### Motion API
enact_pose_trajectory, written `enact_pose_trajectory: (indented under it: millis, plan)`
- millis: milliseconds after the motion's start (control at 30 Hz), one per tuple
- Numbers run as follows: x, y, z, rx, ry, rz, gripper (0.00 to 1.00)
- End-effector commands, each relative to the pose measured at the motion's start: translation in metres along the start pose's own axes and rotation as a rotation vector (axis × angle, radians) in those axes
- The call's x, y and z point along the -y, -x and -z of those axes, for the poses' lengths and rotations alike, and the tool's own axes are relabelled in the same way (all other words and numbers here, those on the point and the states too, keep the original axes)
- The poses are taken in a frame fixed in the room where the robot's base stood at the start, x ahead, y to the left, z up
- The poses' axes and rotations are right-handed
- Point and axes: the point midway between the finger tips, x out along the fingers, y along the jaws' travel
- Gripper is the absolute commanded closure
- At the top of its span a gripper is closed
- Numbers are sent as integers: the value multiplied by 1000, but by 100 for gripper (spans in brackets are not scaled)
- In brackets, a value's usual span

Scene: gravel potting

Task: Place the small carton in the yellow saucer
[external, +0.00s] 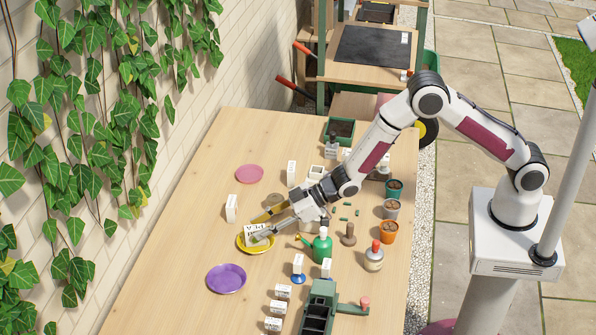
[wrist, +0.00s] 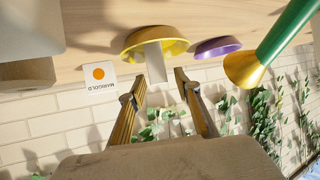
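The yellow saucer (external: 241,246) lies on the table left of centre. A small white carton (external: 251,229) with dark lettering sits in or over it, partly hidden by a finger. My gripper (external: 262,227) is low over the saucer with its fingers spread. In the wrist view, the fingers (wrist: 153,86) are apart. A narrow white carton face (wrist: 155,62) shows between them, against the yellow saucer (wrist: 172,47). I see no finger pressed on the carton; exact contact is hard to tell.
A purple saucer (external: 226,278) and a pink saucer (external: 249,174) lie nearby. A white carton (external: 231,208) stands at the left. A green watering can (external: 322,245) and several small cartons are close in front. Pots (external: 389,231) line the right edge.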

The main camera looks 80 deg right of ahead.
Motion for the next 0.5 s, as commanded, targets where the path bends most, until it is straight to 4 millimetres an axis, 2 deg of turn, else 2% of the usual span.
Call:
enact_pose_trajectory:
  millis: [267, 500]
  plan:
    - [0, 8, 3, -1, 0, 0, 67]
    - [0, 29, 2, 0, -1, 0, 67]
